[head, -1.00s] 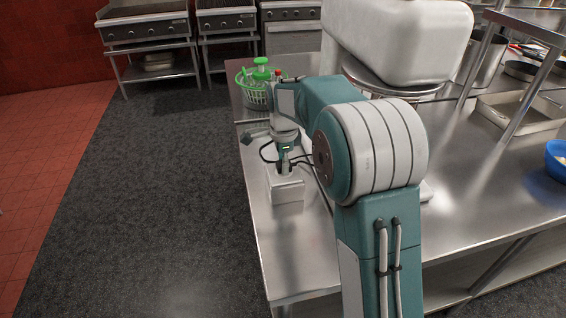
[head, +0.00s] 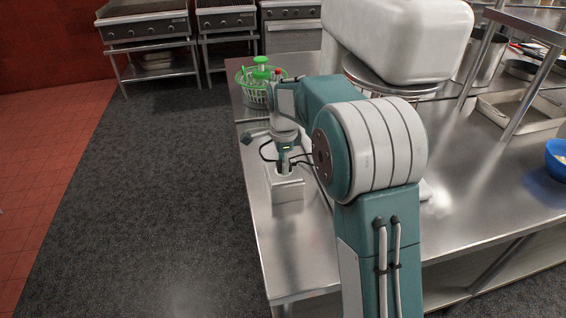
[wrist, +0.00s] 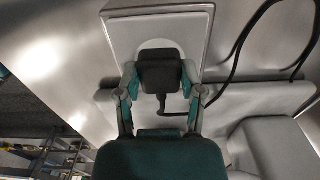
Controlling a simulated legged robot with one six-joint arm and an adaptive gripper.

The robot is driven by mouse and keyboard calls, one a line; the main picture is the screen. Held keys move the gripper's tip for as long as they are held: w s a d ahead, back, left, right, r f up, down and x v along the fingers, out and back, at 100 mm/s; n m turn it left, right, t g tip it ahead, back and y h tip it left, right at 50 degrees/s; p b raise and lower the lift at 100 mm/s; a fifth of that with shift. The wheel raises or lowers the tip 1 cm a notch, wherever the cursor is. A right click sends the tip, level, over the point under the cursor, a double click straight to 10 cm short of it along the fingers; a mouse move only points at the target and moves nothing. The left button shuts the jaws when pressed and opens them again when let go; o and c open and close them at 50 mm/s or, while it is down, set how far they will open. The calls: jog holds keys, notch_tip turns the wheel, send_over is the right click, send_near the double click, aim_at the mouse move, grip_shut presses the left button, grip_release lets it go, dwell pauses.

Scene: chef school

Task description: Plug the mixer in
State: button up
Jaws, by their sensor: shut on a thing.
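My gripper (wrist: 160,88) is shut on a black plug (wrist: 162,70), with one finger on each side of it. A black cord (wrist: 236,50) runs from the plug and curves off to the right. The plug is over the pale round recess of a white socket box (wrist: 120,35). I cannot tell whether its pins are in the socket. In the head view my gripper (head: 284,164) points down at the top of the socket box (head: 288,191), which stands near the counter's left edge. The white mixer (head: 400,40) stands behind my arm, partly hidden, above a steel bowl (head: 420,91).
A green basket (head: 254,95) with a green-topped thing stands at the counter's far left corner. A blue bowl (head: 556,160) and a steel tray (head: 535,118) are on the right. The steel counter (head: 275,240) is bare in front of the socket box.

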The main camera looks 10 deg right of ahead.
jog(key=shift+f, duration=0.2)
jog(key=o, duration=1.1)
jog(key=shift+c, duration=0.2)
jog(key=shift+r, duration=2.95)
